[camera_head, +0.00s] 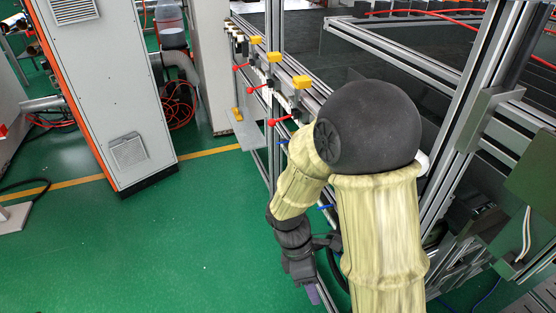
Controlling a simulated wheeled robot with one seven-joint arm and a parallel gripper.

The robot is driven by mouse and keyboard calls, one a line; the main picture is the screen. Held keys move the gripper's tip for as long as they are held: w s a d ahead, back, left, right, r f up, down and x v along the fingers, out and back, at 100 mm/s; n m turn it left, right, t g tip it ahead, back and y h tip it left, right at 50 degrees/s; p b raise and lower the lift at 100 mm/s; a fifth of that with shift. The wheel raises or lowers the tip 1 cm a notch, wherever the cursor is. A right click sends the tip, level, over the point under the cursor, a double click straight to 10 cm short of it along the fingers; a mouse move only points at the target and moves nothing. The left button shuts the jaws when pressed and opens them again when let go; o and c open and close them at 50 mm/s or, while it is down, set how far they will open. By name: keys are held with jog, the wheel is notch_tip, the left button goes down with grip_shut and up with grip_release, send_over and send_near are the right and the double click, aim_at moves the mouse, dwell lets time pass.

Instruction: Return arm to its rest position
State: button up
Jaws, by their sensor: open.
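My arm, with a pale ribbed sleeve and a dark round joint, fills the middle and right of the head view. It is bent, and its forearm hangs down on the left side. My gripper (311,292) is at the lower end, pointing down above the green floor beside the metal frame. It is small and dark with a purplish tip. It is open, and I see nothing held in it. No foil tray shows in this view.
An aluminium frame (400,52) with a dark bed runs behind and right of my arm. A rail with yellow blocks (301,82) and red-tipped levers is close to my elbow. A grey cabinet (110,90) stands left. Green floor (190,240) is clear at lower left.

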jog(key=w+d+r+m+t+y, duration=0.3)
jog(key=d+r+m+t, duration=0.3)
jog(key=m, duration=1.2)
jog(key=shift+d+r+y, duration=0.4)
jog(key=shift+d+r, duration=0.25)
jog(key=shift+c, duration=0.7)
